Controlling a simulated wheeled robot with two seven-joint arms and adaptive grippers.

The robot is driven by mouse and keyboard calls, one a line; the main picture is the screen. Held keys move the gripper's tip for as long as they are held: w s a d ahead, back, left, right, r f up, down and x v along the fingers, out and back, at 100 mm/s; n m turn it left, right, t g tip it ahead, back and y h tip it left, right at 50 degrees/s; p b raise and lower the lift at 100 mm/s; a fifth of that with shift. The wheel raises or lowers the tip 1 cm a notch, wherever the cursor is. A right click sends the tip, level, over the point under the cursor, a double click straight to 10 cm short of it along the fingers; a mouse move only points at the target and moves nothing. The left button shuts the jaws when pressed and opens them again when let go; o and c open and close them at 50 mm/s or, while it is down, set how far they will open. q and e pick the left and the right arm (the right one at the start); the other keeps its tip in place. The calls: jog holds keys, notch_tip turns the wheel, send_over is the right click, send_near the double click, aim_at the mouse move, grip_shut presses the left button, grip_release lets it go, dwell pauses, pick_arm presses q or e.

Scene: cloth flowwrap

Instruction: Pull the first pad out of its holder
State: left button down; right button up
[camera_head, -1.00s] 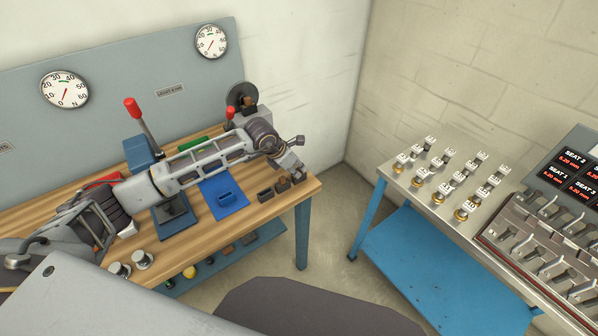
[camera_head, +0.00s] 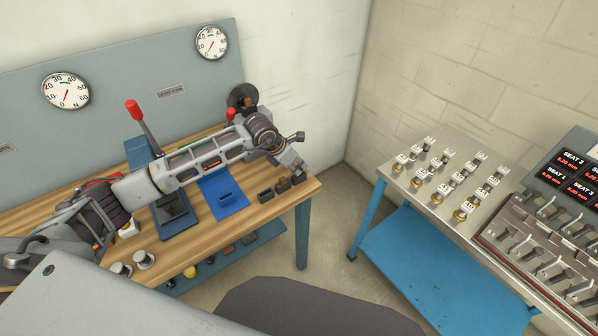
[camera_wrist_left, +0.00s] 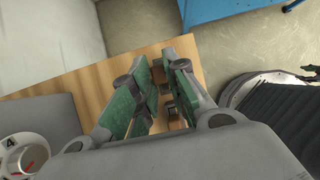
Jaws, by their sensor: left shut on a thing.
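Three small dark holders stand in a row at the right end of the wooden bench: the left one (camera_head: 265,195), the middle one (camera_head: 282,187) and the right one (camera_head: 298,179). My left gripper (camera_head: 294,171) is over the right holder, its fingers pointing down. In the left wrist view its green-faced fingers (camera_wrist_left: 172,70) are close together, shut on a pad that they largely hide. Small dark blocks (camera_wrist_left: 169,88) show between and below the fingers. I cannot tell whether the pad is clear of its holder. My right gripper is not in view.
A red-handled lever press (camera_head: 150,135) stands behind my left arm. The bench's right edge is close to the gripper. A metal table (camera_head: 400,178) with several labelled weights stands at right, across a floor gap.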

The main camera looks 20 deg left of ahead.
pick_arm(q)
jog(key=shift+r, duration=0.55)
jog(key=shift+r+p, duration=0.4)
jog(key=shift+r, duration=0.1)
jog(key=shift+r+p, duration=0.4)
jog(key=shift+r, duration=1.1)
